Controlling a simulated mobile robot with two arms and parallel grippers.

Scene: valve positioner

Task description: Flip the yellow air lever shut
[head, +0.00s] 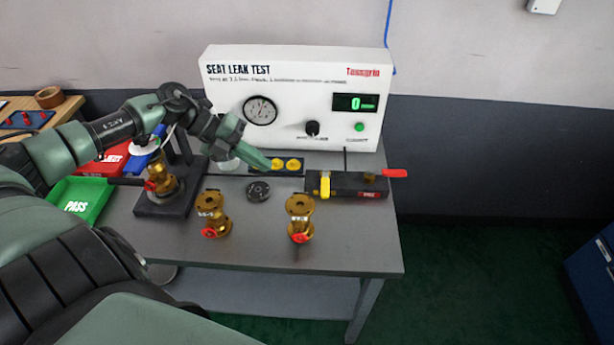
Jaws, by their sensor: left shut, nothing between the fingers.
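The yellow air lever (325,187) sits at the left end of a dark clamp fixture (347,186) on the grey bench. It shows as a short yellow bar running up and down in the picture; its exact tilt is hard to tell. My left gripper (264,163) is shut and empty. Its green fingers point right and down, in front of the test panel and over the left end of a dark tray with yellow round parts (293,164). The gripper is left of the lever and clearly apart from it. My right gripper is out of view.
A red handle (395,173) sticks out right of the fixture. Two brass valves (299,207) (211,203) stand in front, with a black disc (258,190) behind them. The white test panel (222,82) stands at the back, reading 0. Green PASS tray (70,203) lies left.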

